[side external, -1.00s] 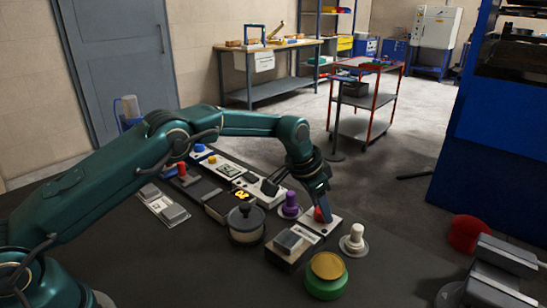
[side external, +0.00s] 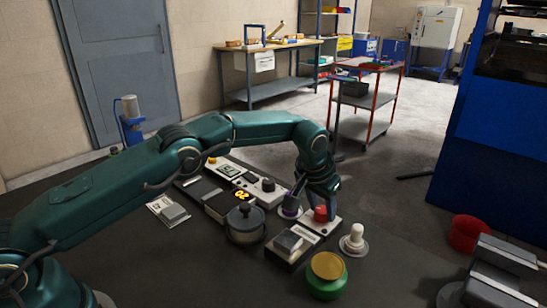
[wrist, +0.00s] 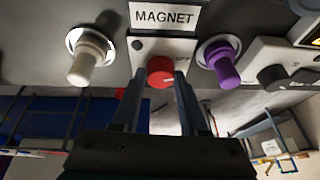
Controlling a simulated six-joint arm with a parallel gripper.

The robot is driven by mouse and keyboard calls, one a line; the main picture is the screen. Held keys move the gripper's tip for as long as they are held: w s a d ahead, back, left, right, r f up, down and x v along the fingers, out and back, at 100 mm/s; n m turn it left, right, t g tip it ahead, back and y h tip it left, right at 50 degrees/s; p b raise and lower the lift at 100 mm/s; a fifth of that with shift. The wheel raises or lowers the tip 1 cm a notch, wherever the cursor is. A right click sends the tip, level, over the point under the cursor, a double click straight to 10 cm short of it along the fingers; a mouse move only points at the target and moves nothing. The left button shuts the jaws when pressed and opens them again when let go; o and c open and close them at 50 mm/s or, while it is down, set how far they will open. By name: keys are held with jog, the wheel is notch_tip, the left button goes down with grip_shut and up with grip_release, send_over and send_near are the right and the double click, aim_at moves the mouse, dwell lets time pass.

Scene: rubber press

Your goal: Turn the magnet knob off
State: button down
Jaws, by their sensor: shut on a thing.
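The red magnet knob (wrist: 160,70) sits on a light panel under a white MAGNET label (wrist: 164,16). An OFF mark is printed on the panel to the right of the knob in the wrist view. The red knob (side external: 320,214) also shows in the side view, at the lower end of my gripper (side external: 318,204). In the wrist view my gripper (wrist: 161,78) has one finger on each side of the knob and is shut on it. The fingertips hide part of the knob's sides. A pale line shows on the knob's face, but its exact setting is hard to read.
A white knob (wrist: 90,58) and a purple knob (wrist: 220,62) stand close on either side. In the side view a green and yellow button (side external: 327,272) and a dark round-topped control (side external: 244,220) are nearby. A red round object (side external: 468,233) lies to the right.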

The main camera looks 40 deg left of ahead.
jog(key=shift+n, duration=0.6)
jog(key=shift+r, duration=0.1)
jog(key=shift+c, duration=2.2)
grip_release()
